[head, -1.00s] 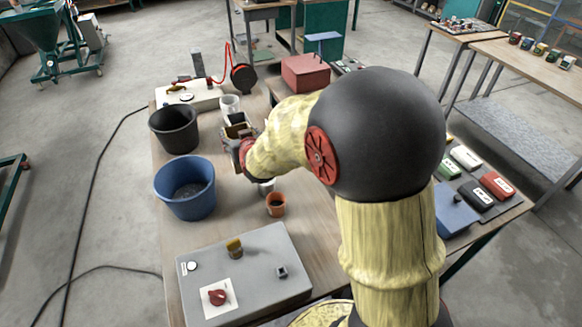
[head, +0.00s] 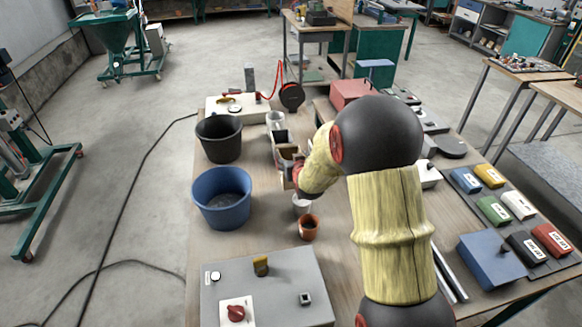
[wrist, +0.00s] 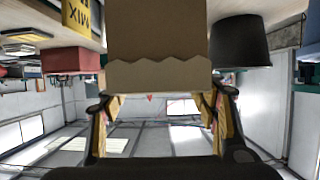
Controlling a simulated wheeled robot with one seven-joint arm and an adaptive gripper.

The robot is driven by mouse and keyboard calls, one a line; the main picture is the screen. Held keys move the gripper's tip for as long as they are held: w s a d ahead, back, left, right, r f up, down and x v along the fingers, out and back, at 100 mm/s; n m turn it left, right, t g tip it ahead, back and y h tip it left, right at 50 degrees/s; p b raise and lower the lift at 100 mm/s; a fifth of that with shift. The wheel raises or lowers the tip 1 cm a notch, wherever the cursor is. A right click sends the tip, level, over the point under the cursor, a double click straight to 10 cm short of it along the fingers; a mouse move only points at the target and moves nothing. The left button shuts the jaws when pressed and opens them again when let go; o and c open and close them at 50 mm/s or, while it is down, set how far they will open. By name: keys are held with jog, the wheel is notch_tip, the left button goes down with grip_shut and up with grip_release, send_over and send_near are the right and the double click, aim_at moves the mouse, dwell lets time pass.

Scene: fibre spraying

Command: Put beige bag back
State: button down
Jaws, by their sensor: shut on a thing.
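The beige bag (wrist: 158,40), with a zigzag edge, fills the upper middle of the wrist view. It also shows in the head view (head: 289,153), partly hidden by my gripper. My gripper (wrist: 160,108) is shut on it, with one finger at each side. In the head view my gripper (head: 286,172) is over the table (head: 250,245), to the right of the blue bucket. I cannot tell whether the bag's base touches the table.
A black bucket (head: 219,138) and a blue bucket (head: 222,197) stand on the left. A white cup (head: 275,120) and a dark container (head: 281,138) stand behind the bag. An orange cup (head: 309,227) and a grey control box (head: 265,287) are nearer.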

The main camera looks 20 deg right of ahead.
aim_at(289, 157)
jog(key=shift+w+d+f, duration=0.25)
jog(key=shift+w+f, duration=0.3)
jog(key=shift+f, duration=0.2)
jog(key=shift+w+d+f, duration=0.2)
jog(key=shift+w+f, duration=0.35)
jog(key=shift+f, duration=0.2)
jog(key=shift+f+b, duration=0.55)
jog(key=shift+f, duration=0.75)
jog(key=shift+f, duration=0.1)
jog(key=shift+f, duration=0.15)
jog(key=c, duration=0.6)
grip_release()
